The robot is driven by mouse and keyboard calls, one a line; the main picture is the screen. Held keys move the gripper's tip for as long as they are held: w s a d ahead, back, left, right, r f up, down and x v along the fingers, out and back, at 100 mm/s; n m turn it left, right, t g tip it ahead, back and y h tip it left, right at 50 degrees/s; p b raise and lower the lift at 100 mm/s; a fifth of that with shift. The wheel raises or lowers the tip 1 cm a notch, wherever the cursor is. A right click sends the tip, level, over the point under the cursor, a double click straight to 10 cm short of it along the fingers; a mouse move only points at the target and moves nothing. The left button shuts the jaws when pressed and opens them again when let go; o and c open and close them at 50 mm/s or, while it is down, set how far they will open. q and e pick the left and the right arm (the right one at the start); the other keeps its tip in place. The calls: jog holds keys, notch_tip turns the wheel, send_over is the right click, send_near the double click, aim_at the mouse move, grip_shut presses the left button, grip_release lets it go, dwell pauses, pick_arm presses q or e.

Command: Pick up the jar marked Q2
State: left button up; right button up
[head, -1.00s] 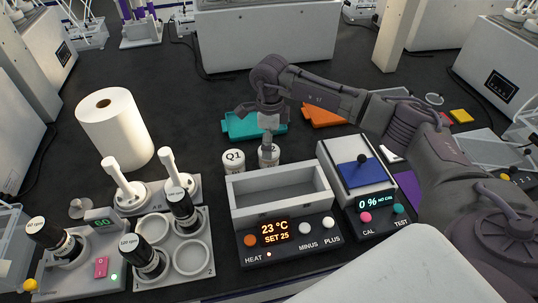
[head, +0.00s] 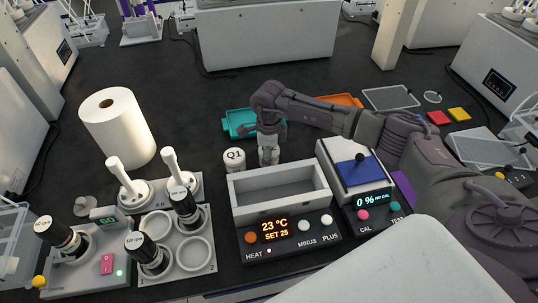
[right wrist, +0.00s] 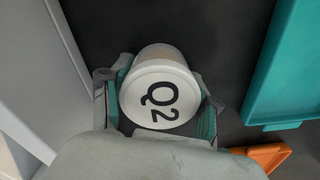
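The jar marked Q2 (right wrist: 160,95) is a white-lidded jar, seen from above in the right wrist view. In the head view it (head: 268,157) stands behind the grey heating bath, mostly covered by my right gripper. My right gripper (head: 268,145) points down over it. In the right wrist view the fingers (right wrist: 160,90) straddle the lid, one on each side, close to its rim. I cannot tell whether the pads press on the jar. My left gripper is not in view.
A jar marked Q1 (head: 234,159) stands just left of Q2. The heating bath (head: 280,203) and a scale (head: 362,178) are in front. A teal tray (head: 238,123) and an orange tray (head: 345,101) lie behind. A paper roll (head: 117,128) stands at left.

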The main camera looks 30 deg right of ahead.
jog(key=c, duration=0.5)
jog(key=shift+c, duration=0.5)
jog(key=shift+w+r, duration=0.1)
jog(key=shift+r, duration=0.05)
